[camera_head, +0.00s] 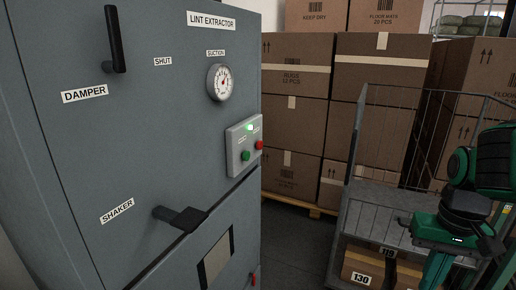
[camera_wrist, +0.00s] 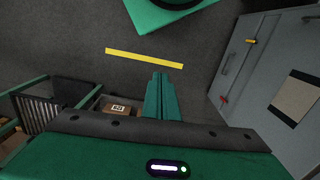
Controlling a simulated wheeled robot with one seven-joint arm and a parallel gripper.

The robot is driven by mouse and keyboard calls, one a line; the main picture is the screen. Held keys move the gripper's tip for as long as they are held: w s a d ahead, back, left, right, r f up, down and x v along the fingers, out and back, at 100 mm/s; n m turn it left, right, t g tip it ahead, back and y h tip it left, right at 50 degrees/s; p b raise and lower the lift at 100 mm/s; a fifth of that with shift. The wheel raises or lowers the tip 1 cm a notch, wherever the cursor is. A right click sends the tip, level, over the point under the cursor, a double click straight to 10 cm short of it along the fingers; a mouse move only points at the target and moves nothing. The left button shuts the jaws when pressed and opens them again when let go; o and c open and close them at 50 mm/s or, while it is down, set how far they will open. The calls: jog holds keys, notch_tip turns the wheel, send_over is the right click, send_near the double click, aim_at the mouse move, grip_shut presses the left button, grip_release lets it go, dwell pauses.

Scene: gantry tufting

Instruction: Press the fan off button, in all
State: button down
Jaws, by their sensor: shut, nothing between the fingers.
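The grey lint extractor cabinet (camera_head: 130,140) fills the left of the head view. On its right part is a pale control box (camera_head: 236,142) with a red button (camera_head: 259,145) at the right and a green button (camera_head: 245,155) to the left of it. A small green lamp (camera_head: 249,127) glows above them; the labels there are too small to read. My gripper (camera_wrist: 160,76) is shut and empty, pointing down over the floor in the wrist view. In the head view my arm is at the far right, well away from the control box. The cabinet also shows in the wrist view (camera_wrist: 250,75).
The damper handle (camera_head: 115,40), suction gauge (camera_head: 220,82) and shaker handle (camera_head: 180,218) stick out from the cabinet. A wire-sided cart (camera_head: 345,165) with a carton (camera_head: 365,268) stands at the right, before stacked boxes (camera_head: 295,120). Open floor (camera_head: 297,250) lies between.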

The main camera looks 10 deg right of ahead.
aim_at(260, 145)
jog(key=w+n+t, duration=0.5)
jog(key=w, duration=1.2)
jog(key=w+a+r+n+t+y, duration=0.1)
jog(key=w+a+r+n+t, duration=0.2)
jog(key=w, duration=0.6)
jog(key=w+a+r+n+t+y, duration=0.1)
jog(key=w+a+r+n+t, duration=0.2)
jog(key=w+a, duration=0.3)
jog(key=w+a+r+n+t, duration=0.3)
jog(key=w+a, duration=0.2)
jog(key=w, duration=0.7)
jog(key=shift+w+a+r+t+y, duration=0.15)
jog(key=shift+w+r+t+y, duration=0.15)
jog(key=shift+w+y, duration=0.1)
jog(key=w+a, duration=0.5)
jog(key=a, duration=0.2)
jog(key=shift+w+a, duration=0.1)
jog(key=shift+w+a, duration=0.15)
jog(key=shift+a, duration=0.1)
